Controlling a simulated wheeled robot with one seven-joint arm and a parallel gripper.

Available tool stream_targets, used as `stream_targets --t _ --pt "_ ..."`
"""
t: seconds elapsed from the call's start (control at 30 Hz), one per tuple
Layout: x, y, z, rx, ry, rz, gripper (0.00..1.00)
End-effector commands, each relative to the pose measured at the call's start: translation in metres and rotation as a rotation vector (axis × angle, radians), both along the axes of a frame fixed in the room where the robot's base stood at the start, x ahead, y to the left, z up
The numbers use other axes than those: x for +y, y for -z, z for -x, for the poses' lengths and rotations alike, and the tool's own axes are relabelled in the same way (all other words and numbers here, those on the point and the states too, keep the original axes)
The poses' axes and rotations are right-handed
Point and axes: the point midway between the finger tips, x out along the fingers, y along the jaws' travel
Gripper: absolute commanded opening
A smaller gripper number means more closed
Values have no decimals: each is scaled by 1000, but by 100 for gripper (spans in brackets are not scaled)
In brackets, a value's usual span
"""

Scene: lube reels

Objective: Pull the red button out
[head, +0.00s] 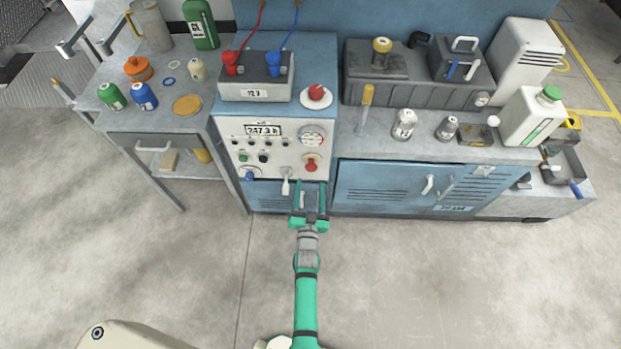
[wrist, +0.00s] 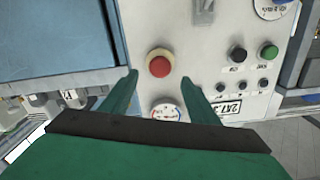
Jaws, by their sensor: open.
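A red button (head: 311,164) sits on the right of the white front panel, below the round gauge. In the wrist view the red button (wrist: 159,67) shows as a round red cap on a pale yellow collar. My gripper (head: 310,187) is open and empty, just below and in front of this button in the head view. In the wrist view the gripper (wrist: 160,80) has one fingertip to each side of the button's line, with no visible contact. A second red knob (head: 316,93) stands on the cabinet top, beside the battery.
The panel (head: 270,150) also carries a gauge (head: 312,136), a display (head: 263,130), small buttons, a blue knob (head: 249,173) and a white lever (head: 286,187). A battery (head: 255,90) stands above it. The floor in front (head: 420,270) is clear.

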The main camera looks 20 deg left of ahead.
Motion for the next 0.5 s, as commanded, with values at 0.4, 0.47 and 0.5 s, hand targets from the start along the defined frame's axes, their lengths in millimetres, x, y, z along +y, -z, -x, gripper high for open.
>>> stream_targets --t 0.4,0.47,0.5 --pt "-12 0 41 0 0 0 55" --pt "-12 0 42 0 0 0 55" --pt "-12 0 42 0 0 0 55"
